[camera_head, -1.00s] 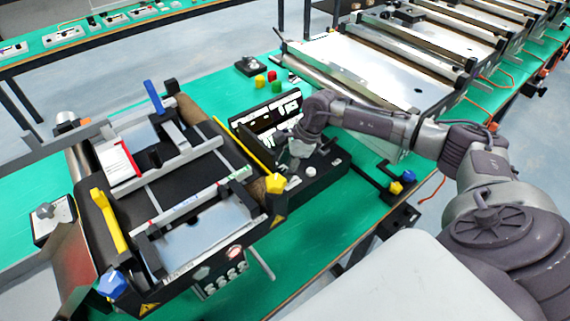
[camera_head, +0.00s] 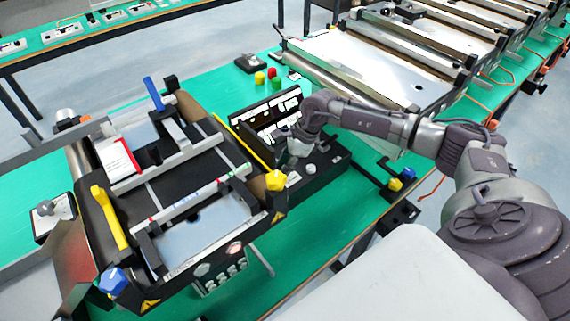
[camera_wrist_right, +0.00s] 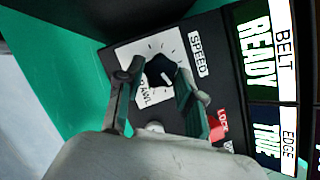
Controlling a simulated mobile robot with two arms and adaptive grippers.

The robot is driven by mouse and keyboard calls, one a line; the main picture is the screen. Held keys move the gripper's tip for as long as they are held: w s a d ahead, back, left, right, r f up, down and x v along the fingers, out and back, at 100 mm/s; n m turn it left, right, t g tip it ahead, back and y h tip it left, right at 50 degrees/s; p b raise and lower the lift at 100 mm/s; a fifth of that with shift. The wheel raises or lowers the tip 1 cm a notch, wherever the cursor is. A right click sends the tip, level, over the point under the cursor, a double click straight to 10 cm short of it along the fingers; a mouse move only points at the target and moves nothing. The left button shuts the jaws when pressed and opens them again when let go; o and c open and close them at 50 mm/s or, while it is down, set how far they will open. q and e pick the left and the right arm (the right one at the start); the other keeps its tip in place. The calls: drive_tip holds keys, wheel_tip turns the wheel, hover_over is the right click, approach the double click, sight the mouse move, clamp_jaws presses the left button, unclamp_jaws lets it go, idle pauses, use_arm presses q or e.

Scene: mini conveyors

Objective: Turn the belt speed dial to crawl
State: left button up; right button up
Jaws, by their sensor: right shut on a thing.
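The belt speed dial (camera_wrist_right: 160,71) is a black knob on a white plate with tick marks, beside a "SPEED" label, in the right wrist view. A partly covered "CRAWL" word shows on the plate. My right gripper (camera_wrist_right: 163,84) has its two fingers on either side of the knob and is shut on it. In the head view my right gripper (camera_head: 296,148) is over the black control box (camera_head: 322,178) and hides the dial. The pointer's exact setting is unclear. My left gripper is not in view.
A display (camera_wrist_right: 262,80) beside the dial reads "BELT READY" and "EDGE TRUE". A red "LOCK" part (camera_wrist_right: 217,126) and a white knob (camera_wrist_right: 154,127) are close to the fingers. The mini conveyor (camera_head: 150,190) stands left of the box on the green table (camera_head: 215,85).

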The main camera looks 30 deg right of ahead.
drive_tip(key=m+t+b, duration=0.1)
drive_tip(key=m, duration=0.1)
drive_tip(key=shift+a+m+h, duration=0.1)
drive_tip(key=shift+m+h, duration=0.2)
drive_tip(key=shift+m, duration=0.1)
drive_tip(key=m+b, duration=0.1)
drive_tip(key=m, duration=0.1)
drive_tip(key=shift+s+a+f+m+t+h, duration=0.1)
drive_tip(key=shift+m+t+h, duration=0.3)
drive_tip(key=m+b, duration=0.2)
drive_tip(key=m+h+b, duration=0.1)
drive_tip(key=m+b, duration=0.1)
drive_tip(key=shift+a+t+h, duration=0.2)
drive_tip(key=shift+t+h, duration=0.1)
drive_tip(key=shift+m+h+b, duration=0.6)
drive_tip(key=shift+m+b, duration=0.45)
drive_tip(key=shift+m, duration=0.45)
drive_tip(key=shift+r, duration=0.2)
drive_tip(key=o, duration=1.2)
drive_tip(key=shift+c, duration=0.2)
